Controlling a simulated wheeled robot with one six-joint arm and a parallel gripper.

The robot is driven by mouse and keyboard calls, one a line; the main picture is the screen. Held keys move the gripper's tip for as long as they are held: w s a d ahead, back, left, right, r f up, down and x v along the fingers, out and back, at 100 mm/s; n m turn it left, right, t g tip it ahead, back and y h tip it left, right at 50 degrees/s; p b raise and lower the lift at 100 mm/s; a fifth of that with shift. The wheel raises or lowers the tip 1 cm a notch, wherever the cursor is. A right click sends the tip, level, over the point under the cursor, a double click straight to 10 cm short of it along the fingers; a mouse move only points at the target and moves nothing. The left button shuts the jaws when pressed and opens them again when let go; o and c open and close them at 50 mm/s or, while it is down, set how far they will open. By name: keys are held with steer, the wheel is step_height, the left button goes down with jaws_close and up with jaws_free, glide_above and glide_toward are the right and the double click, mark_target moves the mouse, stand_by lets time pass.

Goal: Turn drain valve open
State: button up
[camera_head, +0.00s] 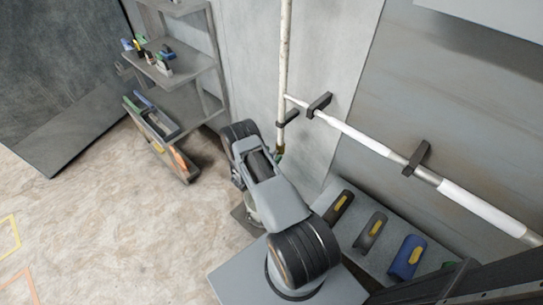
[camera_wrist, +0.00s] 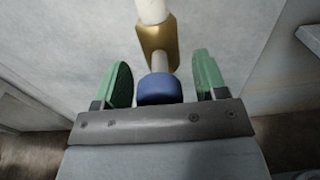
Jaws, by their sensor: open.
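In the wrist view, the drain valve has a brass body (camera_wrist: 157,42) below a white pipe end (camera_wrist: 152,10). A short pale stem leads from it to a round blue knob (camera_wrist: 160,90). My gripper (camera_wrist: 163,68) is open, with one green finger on each side of the knob and stem. Gaps show between the fingers and the knob. The knob's lower part is hidden by the gripper's grey front plate. In the head view, the vertical white pipe (camera_head: 285,70) runs down to my gripper (camera_head: 279,154), which is mostly hidden behind my arm.
A shelf unit (camera_head: 185,90) with small items stands to the left. A white horizontal pipe (camera_head: 360,138) on dark brackets runs along the right wall. A grey panel (camera_head: 345,240) at lower right carries several curved pieces with yellow marks. Open floor (camera_head: 90,225) lies to the left.

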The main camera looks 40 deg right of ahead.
steer(key=c, duration=0.9)
steer(key=shift+c, duration=0.2)
steer(key=shift+f+m+b, duration=0.1)
steer(key=shift+m+b, duration=0.2)
steer(key=m+b, duration=0.2)
steer(key=m, duration=0.1)
steer(key=shift+f+m+b, duration=0.1)
steer(key=shift+m+b, duration=0.25)
steer(key=shift+m, duration=0.05)
steer(key=m+b, duration=0.3)
steer(key=m, duration=0.2)
steer(key=shift+b, duration=0.4)
steer(key=m+b, duration=0.4)
steer(key=m, duration=0.1)
steer(key=shift+m, duration=0.3)
steer(key=shift+m+b, duration=1.25)
steer(key=shift+m, duration=0.15)
